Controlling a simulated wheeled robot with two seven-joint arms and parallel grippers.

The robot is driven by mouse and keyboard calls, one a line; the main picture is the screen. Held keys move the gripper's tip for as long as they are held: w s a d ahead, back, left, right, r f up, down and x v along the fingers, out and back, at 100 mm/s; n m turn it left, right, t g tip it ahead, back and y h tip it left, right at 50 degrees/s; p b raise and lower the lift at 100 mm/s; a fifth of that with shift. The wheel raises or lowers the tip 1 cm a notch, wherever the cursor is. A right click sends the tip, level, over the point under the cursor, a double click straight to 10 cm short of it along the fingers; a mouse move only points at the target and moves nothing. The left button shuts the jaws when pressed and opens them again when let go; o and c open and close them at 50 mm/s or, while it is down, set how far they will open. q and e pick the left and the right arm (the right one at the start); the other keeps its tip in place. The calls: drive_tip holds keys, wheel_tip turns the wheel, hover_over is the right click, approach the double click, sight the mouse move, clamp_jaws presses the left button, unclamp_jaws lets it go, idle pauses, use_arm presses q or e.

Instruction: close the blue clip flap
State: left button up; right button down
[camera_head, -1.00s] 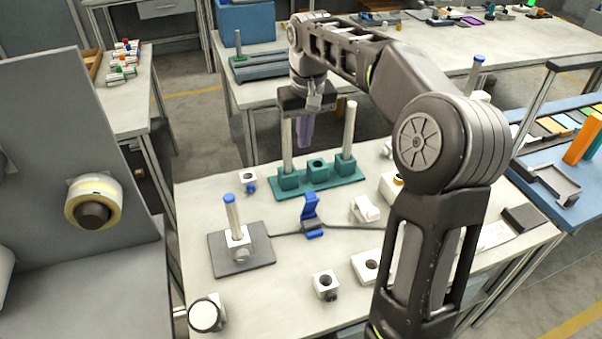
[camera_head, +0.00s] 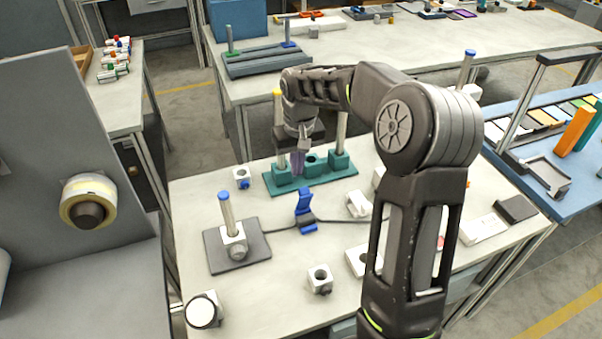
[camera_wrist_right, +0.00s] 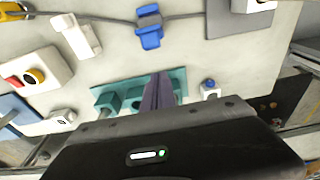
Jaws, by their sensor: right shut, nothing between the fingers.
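The blue clip (camera_head: 304,212) sits on a thin dark cable near the middle of the table. Its flap (camera_head: 305,197) stands raised above the base. The clip also shows at the top of the right wrist view (camera_wrist_right: 150,27), apart from my fingers. My right gripper (camera_head: 297,166), with purple fingers, points down beyond the clip, in front of the teal post stand. Its fingers are shut and empty, as the right wrist view also shows (camera_wrist_right: 158,92). My left gripper is out of view.
The teal stand (camera_head: 312,178) with two posts is close to my right gripper. A white clip (camera_head: 358,204) lies right of the blue one. A grey plate (camera_head: 258,252) with a blue-topped post stands to the left. A white block (camera_head: 319,279) lies nearer the front.

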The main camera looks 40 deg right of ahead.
sight(303, 198)
drive_tip(key=shift+s+a+f, duration=0.2)
drive_tip(key=shift+s+a, duration=0.05)
drive_tip(key=shift+s, duration=0.45)
drive_tip(key=shift+s+a+f, duration=0.2)
drive_tip(key=shift+s, duration=0.5)
